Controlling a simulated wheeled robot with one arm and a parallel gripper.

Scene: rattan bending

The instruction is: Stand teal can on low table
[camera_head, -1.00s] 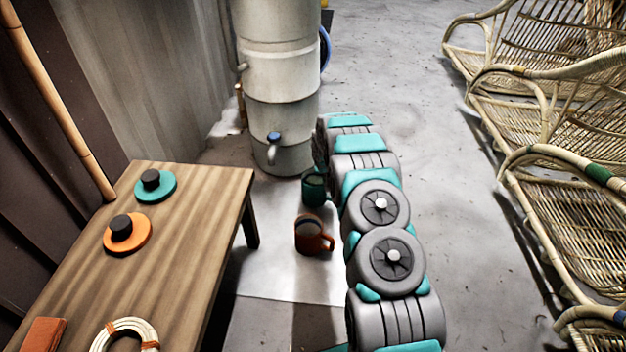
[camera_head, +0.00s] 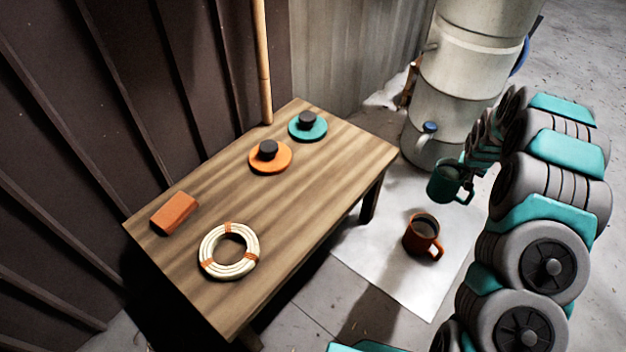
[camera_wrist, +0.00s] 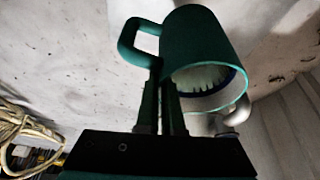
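The teal can (camera_head: 444,181), a dark teal mug with a handle, is at the end of my arm in the head view, above the pale floor sheet near the tank. In the wrist view the teal can (camera_wrist: 203,52) fills the upper middle, its open rim showing and its handle at left. My gripper (camera_wrist: 163,75) has its two fingers close together on the can at the handle side; the exact contact is partly hidden. The low table (camera_head: 340,170) is wooden and stands at left of the can, with a clear gap between them.
On the table are a teal disc (camera_head: 318,131) and an orange disc (camera_head: 282,163), each with a black knob, an orange block (camera_head: 174,213) and a rattan coil (camera_head: 206,255). An orange mug (camera_head: 420,232) stands on the sheet (camera_head: 395,275). A tank (camera_head: 460,75) stands behind.

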